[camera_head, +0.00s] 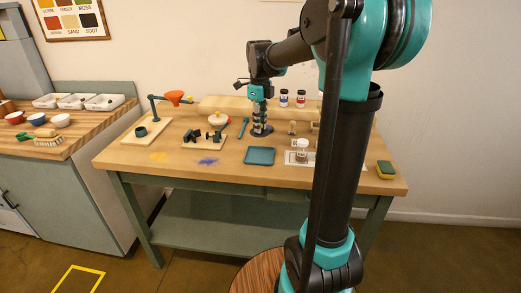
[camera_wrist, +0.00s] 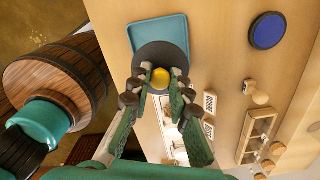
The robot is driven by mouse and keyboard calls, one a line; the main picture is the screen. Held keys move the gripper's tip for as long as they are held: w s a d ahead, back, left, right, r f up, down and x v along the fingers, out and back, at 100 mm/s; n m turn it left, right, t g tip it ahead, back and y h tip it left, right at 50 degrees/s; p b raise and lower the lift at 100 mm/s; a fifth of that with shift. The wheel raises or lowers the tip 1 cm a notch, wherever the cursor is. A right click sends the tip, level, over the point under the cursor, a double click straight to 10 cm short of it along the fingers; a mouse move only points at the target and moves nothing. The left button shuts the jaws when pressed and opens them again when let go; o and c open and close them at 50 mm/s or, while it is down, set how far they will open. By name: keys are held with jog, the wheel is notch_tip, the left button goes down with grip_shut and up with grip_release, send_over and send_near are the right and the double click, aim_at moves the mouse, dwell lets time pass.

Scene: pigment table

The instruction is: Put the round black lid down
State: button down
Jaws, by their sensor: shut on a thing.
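The round black lid (camera_wrist: 151,52) with a yellow knob (camera_wrist: 161,78) is between the fingertips of my gripper (camera_wrist: 162,80) in the wrist view. My gripper is shut on the knob, and the dark disc spreads below and around it. In the head view my gripper (camera_head: 261,122) points straight down over the back middle of the table, with the lid's dark edge (camera_head: 262,133) at its lower end. The gap between lid and tabletop cannot be judged.
A teal tray (camera_head: 260,156) lies in front, partly covered by the lid in the wrist view. A glass jar (camera_head: 302,152) stands on a pale card to the right. A blue-topped round thing (camera_wrist: 268,30) and a wooden rack (camera_wrist: 257,136) show in the wrist view. A sponge (camera_head: 386,168) lies far right.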

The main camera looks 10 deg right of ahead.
aim_at(260, 156)
notch_tip(260, 156, down, 10)
jog(key=shift+f, duration=0.2)
dwell(0.4)
jog(key=c, duration=1.4)
grip_release()
jog(key=shift+f, duration=0.1)
notch_tip(260, 156, up, 12)
jog(key=shift+r, duration=0.15)
